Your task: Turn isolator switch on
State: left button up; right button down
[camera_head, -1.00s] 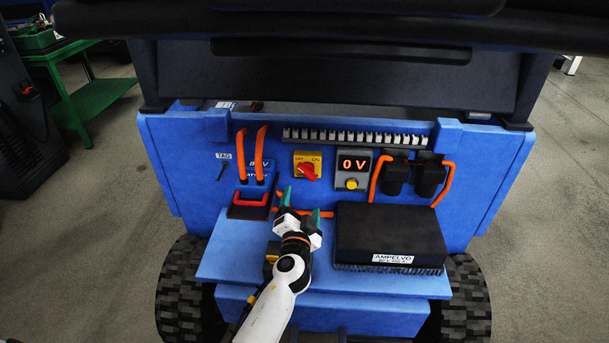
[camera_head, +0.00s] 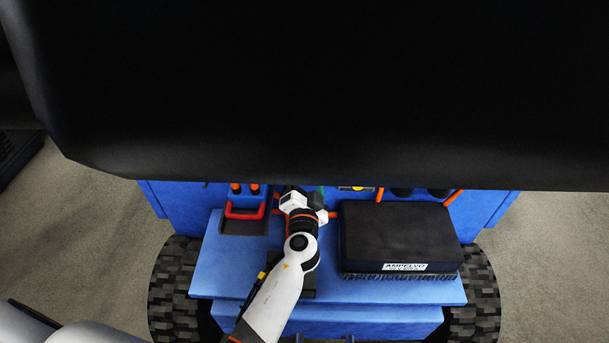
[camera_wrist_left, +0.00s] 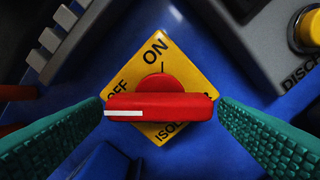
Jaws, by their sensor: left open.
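In the left wrist view, the isolator switch is a red rotary handle (camera_wrist_left: 160,106) on a yellow plate (camera_wrist_left: 182,72) marked ON and OFF. The handle lies level across this view, and its white mark is at its left end, by the OFF label. The green fingers of my left gripper (camera_wrist_left: 160,118) are open, one at each end of the handle; whether they touch it I cannot tell. In the head view my left gripper (camera_head: 307,192) reaches up to the blue panel; the switch is hidden there. My right gripper is not in view.
A large black body (camera_head: 320,90) overhangs the panel and hides its upper part. A black AMPELVO box (camera_head: 398,235) sits on the blue ledge (camera_head: 222,265) right of my arm. A red handle (camera_head: 245,212) is to the left. A yellow button (camera_wrist_left: 309,28) is near the switch.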

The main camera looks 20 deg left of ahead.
pick_arm(q)
jog(key=shift+s+d, duration=0.1)
jog(key=shift+c, duration=0.4)
jog(key=c, duration=0.9)
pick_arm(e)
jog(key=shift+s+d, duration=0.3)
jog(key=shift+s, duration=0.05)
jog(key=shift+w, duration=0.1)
pick_arm(q)
jog(key=m, duration=0.7)
jog(key=shift+r+m, duration=0.3)
jog(key=shift+m, duration=0.1)
jog(key=m+p, duration=0.1)
jog(key=m, duration=0.3)
jog(key=shift+r, duration=0.15)
jog(key=m+p, duration=0.2)
jog(key=m, duration=0.4)
jog(key=shift+p, duration=0.35)
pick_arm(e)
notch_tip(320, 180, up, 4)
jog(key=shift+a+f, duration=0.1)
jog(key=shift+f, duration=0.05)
